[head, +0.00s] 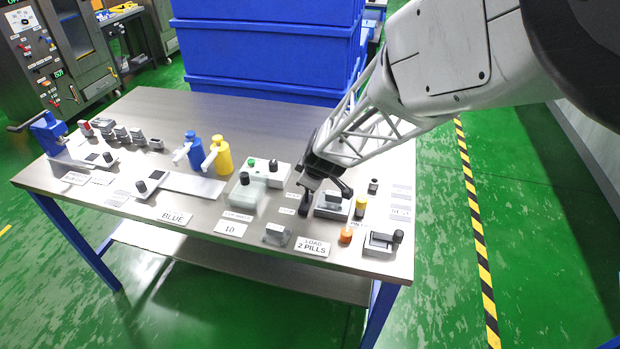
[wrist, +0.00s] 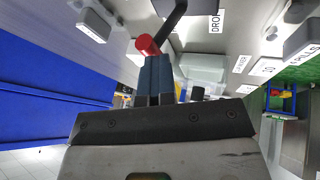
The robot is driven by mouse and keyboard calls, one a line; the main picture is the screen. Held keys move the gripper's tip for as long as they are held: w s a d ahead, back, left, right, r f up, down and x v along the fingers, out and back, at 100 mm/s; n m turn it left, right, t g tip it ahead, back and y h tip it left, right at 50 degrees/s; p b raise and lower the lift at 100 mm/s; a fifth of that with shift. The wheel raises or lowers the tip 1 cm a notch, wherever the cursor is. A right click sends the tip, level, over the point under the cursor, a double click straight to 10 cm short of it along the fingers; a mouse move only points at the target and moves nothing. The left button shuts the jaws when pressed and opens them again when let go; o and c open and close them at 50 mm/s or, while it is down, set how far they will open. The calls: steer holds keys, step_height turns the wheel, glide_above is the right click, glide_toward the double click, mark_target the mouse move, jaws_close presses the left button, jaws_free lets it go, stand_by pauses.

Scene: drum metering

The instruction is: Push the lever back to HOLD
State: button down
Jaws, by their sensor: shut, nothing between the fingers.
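A lever with a dark arm and red end (wrist: 148,45) is in the wrist view, just beyond my fingertips. A DROP label (wrist: 215,22) lies to its right; I cannot read a HOLD label. My gripper (wrist: 159,60) is shut and empty, its fingers close together beside the red end. Whether they touch it I cannot tell. In the head view my gripper (head: 304,209) is low over the right part of the table, left of a grey box-like fixture (head: 333,206). My gripper and arm hide part of that area, and I cannot make out the red end there.
The steel table (head: 260,120) also holds a LOAD 2 PILLS card (head: 313,246), an orange knob (head: 345,235), a dark-handled block (head: 382,242) and a pale unit (head: 247,195). Blue and yellow bottles (head: 220,157) stand further left. The table's back right is mostly clear.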

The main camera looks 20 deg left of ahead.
steer(key=shift+s+d+f, duration=0.1)
steer(key=shift+s+f, duration=0.4)
steer(key=shift+s, duration=0.15)
steer(key=shift+r, duration=0.15)
steer(key=shift+s+r, duration=0.1)
steer(key=shift+s+r, duration=0.5)
steer(key=shift+s, duration=0.25)
steer(key=w+r+v, duration=0.1)
steer(key=v, duration=0.9)
steer(key=shift+w+r, duration=0.2)
steer(key=shift+r, duration=0.1)
